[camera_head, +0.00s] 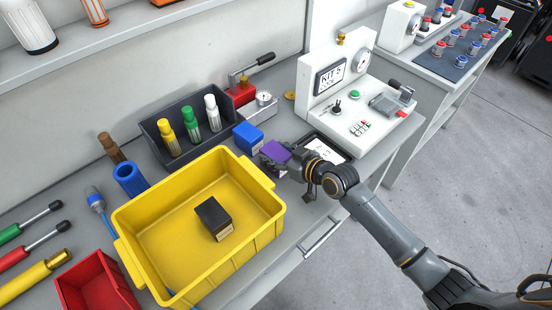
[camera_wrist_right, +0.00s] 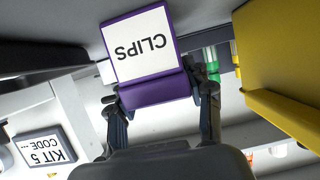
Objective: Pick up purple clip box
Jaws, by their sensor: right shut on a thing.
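The purple clip box (camera_head: 275,151) is beside the right rim of the yellow bin, in front of a blue box. In the right wrist view the purple clip box (camera_wrist_right: 155,92) shows its white "CLIPS" label, upside down, between the two fingers. My right gripper (camera_head: 277,160) is shut on it, with a finger on each side in the wrist view (camera_wrist_right: 162,100). The gripper hides part of the box in the head view, and I cannot tell whether its underside touches the bench. My left gripper is not in view.
The yellow bin (camera_head: 128,222) holds a black box (camera_head: 213,218). A blue box (camera_head: 248,138) and a dark rack of bottles (camera_head: 160,125) stand behind.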

